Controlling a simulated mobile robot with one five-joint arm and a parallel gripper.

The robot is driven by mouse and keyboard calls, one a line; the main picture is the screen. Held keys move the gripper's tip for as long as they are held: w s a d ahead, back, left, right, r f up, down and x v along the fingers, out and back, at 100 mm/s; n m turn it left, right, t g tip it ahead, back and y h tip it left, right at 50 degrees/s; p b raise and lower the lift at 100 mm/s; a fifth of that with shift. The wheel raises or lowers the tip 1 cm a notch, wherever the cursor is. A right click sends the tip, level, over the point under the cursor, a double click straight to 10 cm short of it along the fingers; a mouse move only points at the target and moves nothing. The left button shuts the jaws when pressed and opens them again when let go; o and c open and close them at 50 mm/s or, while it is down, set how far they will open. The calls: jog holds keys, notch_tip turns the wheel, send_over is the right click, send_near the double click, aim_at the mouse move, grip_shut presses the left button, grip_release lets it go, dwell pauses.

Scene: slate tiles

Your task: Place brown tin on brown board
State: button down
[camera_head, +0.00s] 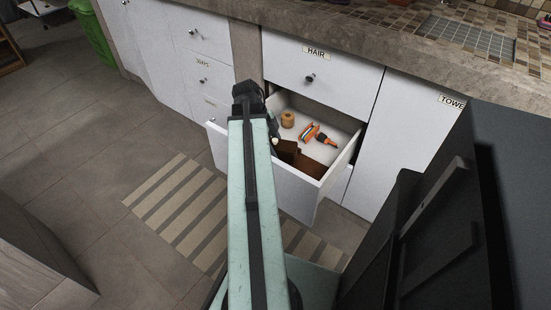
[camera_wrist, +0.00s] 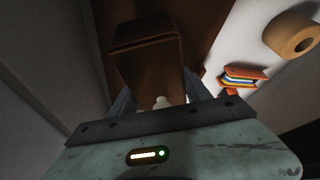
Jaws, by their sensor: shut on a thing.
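The brown tin (camera_wrist: 147,50) is a dark brown box-like thing between the two fingers of my gripper (camera_wrist: 158,100) in the wrist view. My gripper is shut on it. The brown board (camera_wrist: 196,28) is a flat brown surface behind and beside the tin in the wrist view. In the head view the board (camera_head: 311,166) lies in the open drawer, near its front. There my arm hides most of the gripper. I cannot tell whether the tin touches the board.
The open drawer (camera_head: 262,183) is white, under a cabinet front labelled HAIR. Farther back in it are a tan roll (camera_head: 288,119), an orange item with coloured stripes (camera_head: 309,132) and an orange-and-black item (camera_head: 327,140). A striped mat (camera_head: 178,205) lies on the floor.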

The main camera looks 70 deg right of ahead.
notch_tip(320, 180, down, 3)
jog(key=shift+f+b, duration=0.15)
jog(key=shift+b, duration=1)
jog(key=shift+r, duration=0.2)
jog(key=shift+f, duration=0.2)
jog(key=shift+c, duration=2.4)
grip_release()
